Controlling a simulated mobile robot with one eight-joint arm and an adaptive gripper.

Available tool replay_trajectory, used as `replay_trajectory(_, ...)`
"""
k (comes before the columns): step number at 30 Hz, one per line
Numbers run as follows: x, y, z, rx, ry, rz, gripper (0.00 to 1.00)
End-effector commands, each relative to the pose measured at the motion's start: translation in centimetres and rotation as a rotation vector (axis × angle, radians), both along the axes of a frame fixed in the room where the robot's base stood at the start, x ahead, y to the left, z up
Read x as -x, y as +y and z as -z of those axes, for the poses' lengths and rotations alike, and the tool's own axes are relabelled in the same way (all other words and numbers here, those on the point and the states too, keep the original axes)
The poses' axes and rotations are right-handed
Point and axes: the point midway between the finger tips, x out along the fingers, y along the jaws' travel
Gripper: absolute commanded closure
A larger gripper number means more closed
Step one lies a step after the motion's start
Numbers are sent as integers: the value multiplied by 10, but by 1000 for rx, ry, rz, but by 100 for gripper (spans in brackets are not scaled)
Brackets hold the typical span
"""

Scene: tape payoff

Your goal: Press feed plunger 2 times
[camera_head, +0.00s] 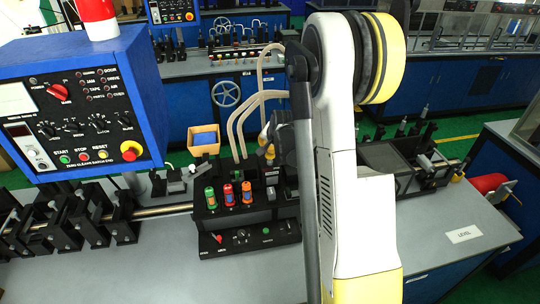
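A black bench unit (245,238) stands on the grey bench in the middle. My white and yellow arm covers the area right of the unit. My gripper (270,152) shows only in part as dark pieces behind the arm, above the back of the unit. Its fingers are too small and covered to read, and contact cannot be told.
A blue control box (84,100) with buttons and a red and white lamp (98,18) stands at the left. Beige tubes (240,115) rise behind the unit. Black clamps (85,218) hold a metal rod at left. The front bench (150,275) is clear.

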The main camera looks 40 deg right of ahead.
Motion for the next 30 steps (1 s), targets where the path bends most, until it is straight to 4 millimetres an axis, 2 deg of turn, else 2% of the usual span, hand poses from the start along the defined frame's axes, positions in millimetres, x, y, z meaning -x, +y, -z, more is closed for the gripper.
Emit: replay_trajectory(30,0,0,10,0,0,0,100)
